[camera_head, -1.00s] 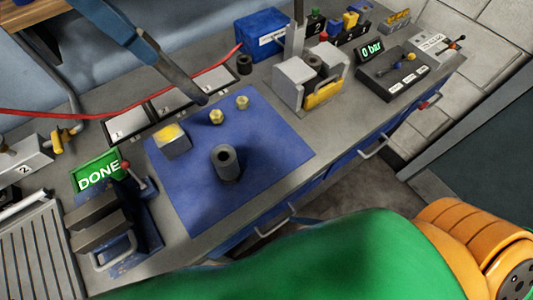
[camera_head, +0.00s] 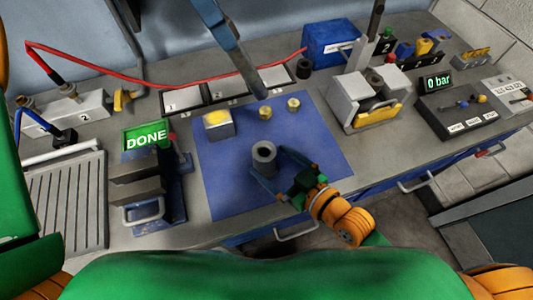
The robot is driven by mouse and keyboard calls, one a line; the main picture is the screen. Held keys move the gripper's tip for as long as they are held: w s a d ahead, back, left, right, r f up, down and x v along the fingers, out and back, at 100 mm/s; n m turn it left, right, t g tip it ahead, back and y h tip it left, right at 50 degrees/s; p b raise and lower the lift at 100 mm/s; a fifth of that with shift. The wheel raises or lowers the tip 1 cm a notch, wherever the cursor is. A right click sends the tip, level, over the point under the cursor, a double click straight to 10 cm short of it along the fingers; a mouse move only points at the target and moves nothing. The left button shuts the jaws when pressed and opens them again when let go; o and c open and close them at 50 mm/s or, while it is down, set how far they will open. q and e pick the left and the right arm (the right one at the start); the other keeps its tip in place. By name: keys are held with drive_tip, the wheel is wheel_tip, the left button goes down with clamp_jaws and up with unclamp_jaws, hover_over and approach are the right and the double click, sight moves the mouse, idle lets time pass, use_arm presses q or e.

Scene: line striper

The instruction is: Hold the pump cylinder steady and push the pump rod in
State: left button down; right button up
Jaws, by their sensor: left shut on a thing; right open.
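A short dark grey cylinder with a round opening in its top (camera_head: 263,158) stands upright on the blue mat (camera_head: 325,150); I take it for the pump cylinder. My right gripper (camera_head: 268,168) comes in from the lower right, its two fingers apart on either side of the cylinder. I cannot tell whether they touch it. I cannot make out a pump rod for certain. My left gripper is not in view; only green and orange parts of my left arm show at the left edge.
A yellow-topped block (camera_head: 218,124) and two brass fittings (camera_head: 293,104) sit on the mat. A long blue-grey bar (camera_head: 228,45) hangs over its back. A green DONE sign (camera_head: 146,135) and a blue-based fixture (camera_head: 172,205) are left; a grey block (camera_head: 352,98) is right.

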sight(264, 152)
drive_tip(key=x, duration=0.4)
drive_tip(key=shift+s+d, duration=0.1)
clamp_jaws()
use_arm(q)
drive_tip(key=d+f+m+y, duration=0.1)
drive_tip(key=f, duration=0.2)
drive_tip(key=w+d+f+m+y, duration=0.1)
drive_tip(key=d+f, duration=0.1)
drive_tip(key=f, duration=0.1)
drive_tip(key=d+f+g+y, duration=0.1)
drive_tip(key=f, duration=0.2)
drive_tip(key=shift+w+d+m+y, duration=0.25)
drive_tip(key=shift+d+m+y, duration=0.05)
drive_tip(key=shift+d+m, duration=0.1)
wheel_tip(264, 152, down, 5)
drive_tip(key=shift+f, duration=0.8)
